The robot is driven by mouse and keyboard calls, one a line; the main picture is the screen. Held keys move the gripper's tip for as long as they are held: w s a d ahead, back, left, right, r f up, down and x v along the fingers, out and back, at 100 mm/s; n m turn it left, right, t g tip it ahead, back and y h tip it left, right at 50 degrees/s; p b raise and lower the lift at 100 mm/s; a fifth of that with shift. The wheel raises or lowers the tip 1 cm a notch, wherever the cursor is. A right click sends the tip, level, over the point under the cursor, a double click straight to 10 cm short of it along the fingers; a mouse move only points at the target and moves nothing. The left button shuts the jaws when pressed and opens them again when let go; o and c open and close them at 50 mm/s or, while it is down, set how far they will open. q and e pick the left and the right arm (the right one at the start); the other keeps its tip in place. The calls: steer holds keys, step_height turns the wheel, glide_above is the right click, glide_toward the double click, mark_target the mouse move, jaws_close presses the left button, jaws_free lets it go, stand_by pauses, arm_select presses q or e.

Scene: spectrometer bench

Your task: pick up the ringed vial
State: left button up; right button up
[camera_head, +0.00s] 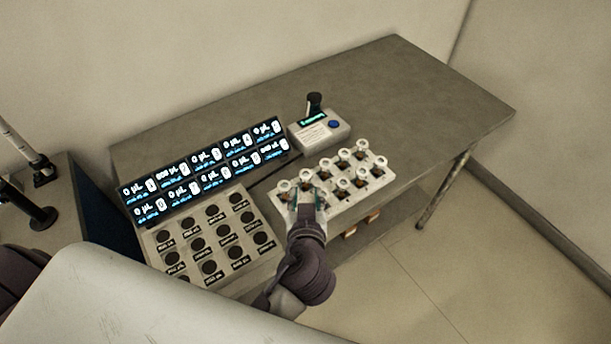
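A white rack (382,183) on the bench holds several small vials, and several of them have white rings on top, such as the one at the back right (361,146). I cannot tell which one is meant by the ringed vial. My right gripper is not in view.
A panel of lit displays (205,168) and a tray with dark round wells (262,222) stand left of the rack. A small instrument (323,136) with a blue button is behind it. The grey bench (430,100) is clear at the right.

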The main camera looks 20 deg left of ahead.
mark_target(305, 175)
arm_select(q)
steer(key=x, duration=0.2)
steer(key=shift+w+a+f, duration=0.1)
steer(key=shift+w+f, duration=0.05)
steer(key=shift+w, duration=0.15)
steer(key=shift+w+a+f, duration=0.1)
steer(key=shift+w+f, duration=0.05)
steer(key=shift+w, duration=0.15)
steer(key=p+x, duration=0.3)
steer(key=x, duration=0.1)
steer(key=shift+w+a+f, duration=0.15)
steer(key=shift+f, duration=0.1)
steer(key=shift+w+f, duration=0.2)
steer(key=shift+w, duration=0.05)
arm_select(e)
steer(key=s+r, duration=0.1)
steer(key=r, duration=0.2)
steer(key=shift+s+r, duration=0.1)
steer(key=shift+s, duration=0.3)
arm_select(q)
steer(key=shift+s, duration=0.1)
steer(key=shift+c, duration=0.6)
jaws_close()
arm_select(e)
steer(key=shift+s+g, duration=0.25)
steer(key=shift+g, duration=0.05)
